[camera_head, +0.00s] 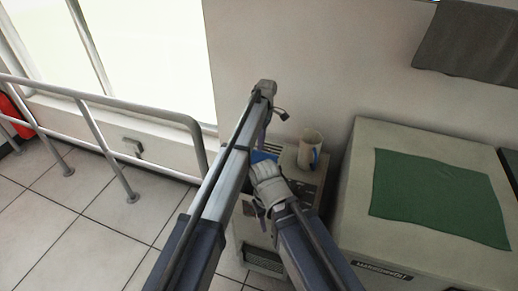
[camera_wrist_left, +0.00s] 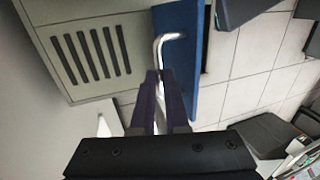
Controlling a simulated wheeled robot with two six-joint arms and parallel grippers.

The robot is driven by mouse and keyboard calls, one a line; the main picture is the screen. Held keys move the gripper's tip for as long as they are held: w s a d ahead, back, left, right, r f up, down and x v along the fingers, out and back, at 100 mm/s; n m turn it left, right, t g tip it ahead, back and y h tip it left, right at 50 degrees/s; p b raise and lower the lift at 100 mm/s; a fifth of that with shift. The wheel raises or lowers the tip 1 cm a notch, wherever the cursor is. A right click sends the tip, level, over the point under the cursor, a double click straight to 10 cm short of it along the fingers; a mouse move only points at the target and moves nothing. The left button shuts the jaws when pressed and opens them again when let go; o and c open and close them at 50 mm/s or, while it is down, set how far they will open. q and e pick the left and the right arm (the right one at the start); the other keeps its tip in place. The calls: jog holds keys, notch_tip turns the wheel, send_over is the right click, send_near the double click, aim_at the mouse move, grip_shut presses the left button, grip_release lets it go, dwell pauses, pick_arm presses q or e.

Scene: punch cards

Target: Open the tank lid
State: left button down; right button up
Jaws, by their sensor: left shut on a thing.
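The tank (camera_head: 310,180) is a pale beige box low in the middle of the head view, largely covered by my arms. A patch of its blue lid (camera_head: 262,156) shows between my arm links. In the left wrist view the blue lid (camera_wrist_left: 211,95) is a long strip beside the slotted beige panel (camera_wrist_left: 75,45). A bent silver handle (camera_wrist_left: 160,42) reaches from there to my left gripper (camera_wrist_left: 160,78). Its dark fingers are shut on the handle. In the head view its fingertips are hard to make out.
A beige mug (camera_head: 310,150) stands on the box, close to my arms. A large beige cabinet (camera_head: 365,140) with a green cloth (camera_head: 435,195) stands on the right. A metal railing (camera_head: 105,103) runs along the left. Tiled floor (camera_head: 90,225) is free at front left.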

pick_arm(q)
jog(key=shift+w+d+f+g, duration=0.15)
jog(key=shift+w+g, duration=0.25)
jog(key=c, duration=0.9)
grip_release()
jog(key=p+v, duration=0.7)
jog(key=shift+w+d+r, duration=0.1)
jog(key=shift+d+r, duration=0.05)
jog(key=shift+r, duration=0.25)
